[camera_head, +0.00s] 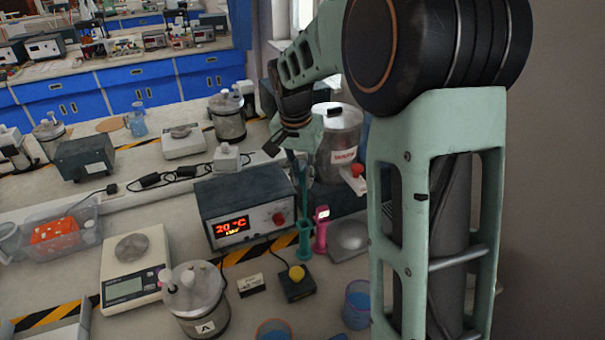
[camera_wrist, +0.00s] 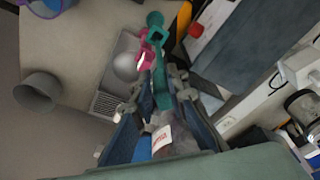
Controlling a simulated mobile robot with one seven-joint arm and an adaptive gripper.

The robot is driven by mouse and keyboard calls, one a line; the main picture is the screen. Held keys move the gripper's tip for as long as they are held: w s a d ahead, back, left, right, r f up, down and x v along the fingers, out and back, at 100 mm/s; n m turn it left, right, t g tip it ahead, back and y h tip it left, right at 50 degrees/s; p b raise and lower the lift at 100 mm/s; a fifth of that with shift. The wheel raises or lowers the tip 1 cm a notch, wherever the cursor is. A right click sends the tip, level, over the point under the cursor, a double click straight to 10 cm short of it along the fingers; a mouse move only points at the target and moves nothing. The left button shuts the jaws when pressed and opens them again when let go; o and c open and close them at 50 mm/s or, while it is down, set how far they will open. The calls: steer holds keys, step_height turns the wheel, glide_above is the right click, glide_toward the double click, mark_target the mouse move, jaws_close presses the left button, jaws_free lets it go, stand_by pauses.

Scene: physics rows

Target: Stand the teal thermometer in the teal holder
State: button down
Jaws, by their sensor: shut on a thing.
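The teal thermometer (camera_head: 302,186) is long and thin and hangs roughly upright below my gripper (camera_head: 297,152). My gripper is shut on its upper part. In the wrist view the thermometer (camera_wrist: 161,88) runs between the fingers (camera_wrist: 160,100) toward teal parts at the top. The thermometer's lower end lines up with the holder's top in the head view. I cannot tell whether it is inside or just above it.
A pink holder with a pink thermometer (camera_head: 321,231) stands close to the right of the teal holder. The bath unit (camera_head: 246,212) reading 20 °C is to the left. A large metal pot (camera_head: 339,140) stands behind. A box with a yellow knob (camera_head: 297,283) is in front.

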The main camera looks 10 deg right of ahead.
steer(key=shift+s+a+f+b+x, duration=0.1)
steer(key=shift+s+a+b+x, duration=0.15)
steer(key=shift+b+x, duration=1.15)
steer(key=shift+s+a+f+b+x, duration=0.15)
steer(key=shift+s+b+x, duration=0.15)
steer(key=shift+b+x, duration=1.05)
steer(key=shift+s+a+r+b+x, duration=0.2)
steer(key=shift+b+x, duration=0.6)
steer(key=shift+x, duration=1.15)
steer(key=shift+f, duration=0.1)
steer(key=c, duration=1.8)
jaws_free()
steer(key=v, duration=1.2)
steer(key=shift+d, duration=0.1)
